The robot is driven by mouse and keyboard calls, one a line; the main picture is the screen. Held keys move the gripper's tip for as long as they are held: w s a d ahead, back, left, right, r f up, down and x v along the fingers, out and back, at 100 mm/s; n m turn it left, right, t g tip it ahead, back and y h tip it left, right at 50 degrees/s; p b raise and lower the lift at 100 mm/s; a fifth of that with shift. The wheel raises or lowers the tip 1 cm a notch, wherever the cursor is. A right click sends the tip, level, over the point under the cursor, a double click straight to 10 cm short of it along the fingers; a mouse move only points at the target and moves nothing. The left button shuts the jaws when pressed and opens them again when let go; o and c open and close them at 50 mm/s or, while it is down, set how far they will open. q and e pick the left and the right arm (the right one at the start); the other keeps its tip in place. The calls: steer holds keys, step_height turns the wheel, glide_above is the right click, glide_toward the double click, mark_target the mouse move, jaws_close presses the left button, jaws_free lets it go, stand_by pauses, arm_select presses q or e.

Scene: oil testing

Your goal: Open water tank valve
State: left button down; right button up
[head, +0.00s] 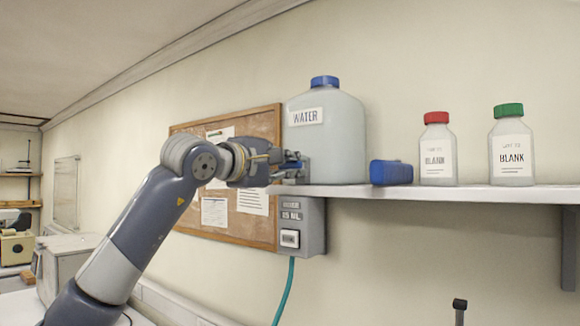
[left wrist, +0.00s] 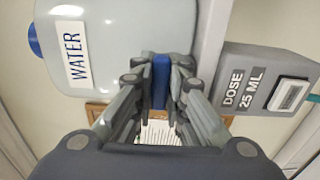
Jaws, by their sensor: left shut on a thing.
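The water tank (head: 330,140) is a large translucent jug with a blue cap and a WATER label, standing at the left end of a wall shelf. Its valve has a blue handle (left wrist: 160,82), seen in the left wrist view at the tank's lower part. My left gripper (head: 292,168) reaches the tank's left side from the left. In the left wrist view its fingers (left wrist: 160,88) are shut on the blue handle from both sides. The fingers hide part of the valve. My right gripper is not in view.
A grey DOSE 25 ML box (left wrist: 264,82) with a white button hangs under the shelf (head: 450,193); a green hose (head: 284,290) runs down from it. On the shelf stand a blue object (head: 390,172), a red-capped bottle (head: 438,150) and a green-capped bottle (head: 511,147). A corkboard (head: 235,235) hangs behind.

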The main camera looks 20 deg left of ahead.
arm_select(q)
steer(key=shift+n, duration=0.3)
steer(key=n+b, duration=0.1)
steer(key=n, duration=0.2)
steer(key=shift+f+n+b, duration=0.1)
steer(key=shift+n+b, duration=0.2)
steer(key=shift+b, duration=0.05)
steer(key=n+b, duration=0.1)
steer(key=n, duration=0.3)
steer(key=shift+n, duration=0.3)
steer(key=n+b, duration=0.2)
steer(key=n, duration=0.2)
steer(key=shift+n, duration=0.3)
steer(key=shift+n+b, duration=0.75)
steer(key=shift+n, duration=1.45)
steer(key=c, duration=1.6)
jaws_free()
